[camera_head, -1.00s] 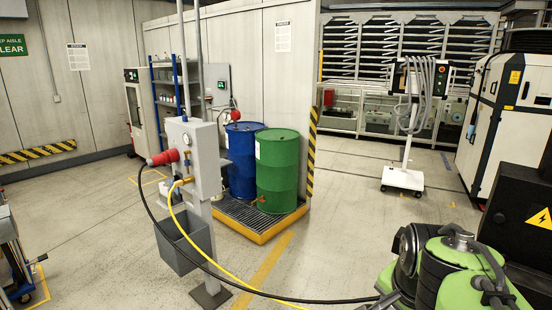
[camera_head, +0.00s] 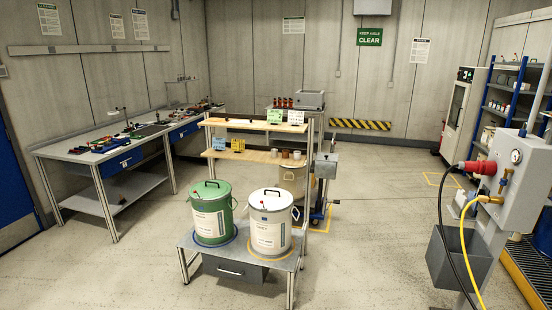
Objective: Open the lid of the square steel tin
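A small grey metal box (camera_head: 326,166) with a squarish shape shows at the right end of the wooden-shelved workstation, beside an upright post. Its top looks closed, but it is too small to be sure. A second flat grey box (camera_head: 310,100) sits higher up at the back of that workstation. I cannot tell for certain which of them is the square steel tin. My gripper is not in view.
A green drum (camera_head: 211,214) and a white drum (camera_head: 269,222) stand on a low grey table (camera_head: 232,262) in front of the workstation (camera_head: 252,156). A long workbench (camera_head: 92,150) is at left. A post-mounted box (camera_head: 506,185) with hoses stands right. Floor between is clear.

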